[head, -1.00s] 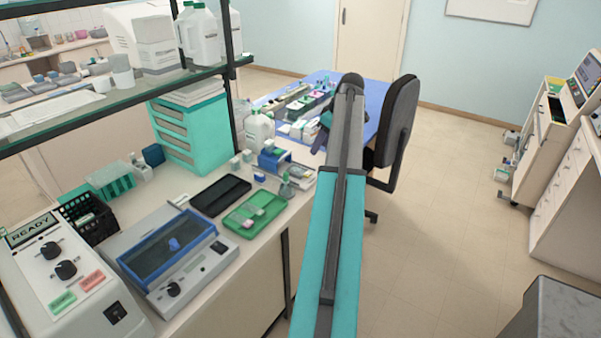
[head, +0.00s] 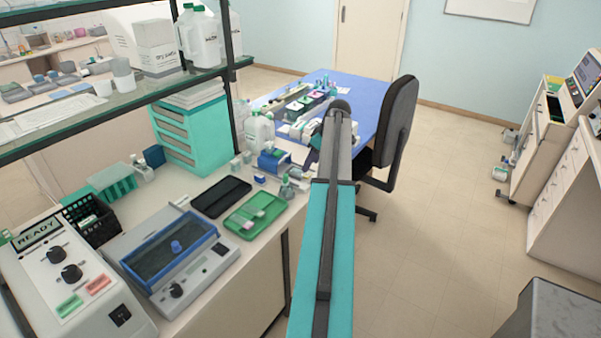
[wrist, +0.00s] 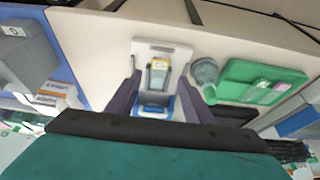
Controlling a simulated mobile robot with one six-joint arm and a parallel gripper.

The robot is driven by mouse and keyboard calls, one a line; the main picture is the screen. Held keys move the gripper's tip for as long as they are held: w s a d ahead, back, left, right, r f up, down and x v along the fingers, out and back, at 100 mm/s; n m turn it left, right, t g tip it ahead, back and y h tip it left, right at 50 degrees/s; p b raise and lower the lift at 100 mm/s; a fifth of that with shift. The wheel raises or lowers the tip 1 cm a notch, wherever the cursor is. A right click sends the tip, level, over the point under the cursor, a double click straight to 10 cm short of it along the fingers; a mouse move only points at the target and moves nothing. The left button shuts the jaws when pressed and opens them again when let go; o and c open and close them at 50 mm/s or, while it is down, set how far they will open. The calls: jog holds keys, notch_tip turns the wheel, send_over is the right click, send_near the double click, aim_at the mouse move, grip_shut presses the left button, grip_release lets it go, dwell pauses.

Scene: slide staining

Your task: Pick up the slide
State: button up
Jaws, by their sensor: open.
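In the wrist view, a small piece with a yellow and grey face (wrist: 159,73), which looks like the slide, sits on a white holder (wrist: 178,53). My gripper (wrist: 160,88) is open, its two dark fingers on either side of this piece with gaps. I cannot tell its height above the piece. A blue part (wrist: 155,106) lies nearer the wrist, between the fingers. In the head view my arm hides most of the gripper. Other slides lie in the green tray (wrist: 239,90), which also shows in the head view (head: 232,226).
A grey-green bulb-shaped bottle (wrist: 206,70) stands close beside the right finger. In the head view, a blue device (head: 272,160), a black tray (head: 220,196) and a staining machine with a blue lid (head: 170,250) crowd the counter. A shelf rises at left; a chair (head: 398,125) stands behind my arm.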

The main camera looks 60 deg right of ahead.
aim_at(308, 175)
dwell(0.4)
jog(key=shift+p+x, duration=1.45)
jog(key=shift+x, duration=1.15)
jog(key=shift+d, duration=0.1)
jog(key=c, duration=1.1)
jog(key=shift+c, duration=0.2)
jog(key=shift+r, duration=0.15)
jog(key=shift+r+b, duration=1.15)
jog(key=shift+r, duration=0.3)
jog(key=s+a+r+b, duration=0.1)
jog(key=s+a+b, duration=0.4)
jog(key=s+a, duration=0.5)
jog(key=shift+s+a+r, duration=0.35)
jog(key=shift+s, duration=0.65)
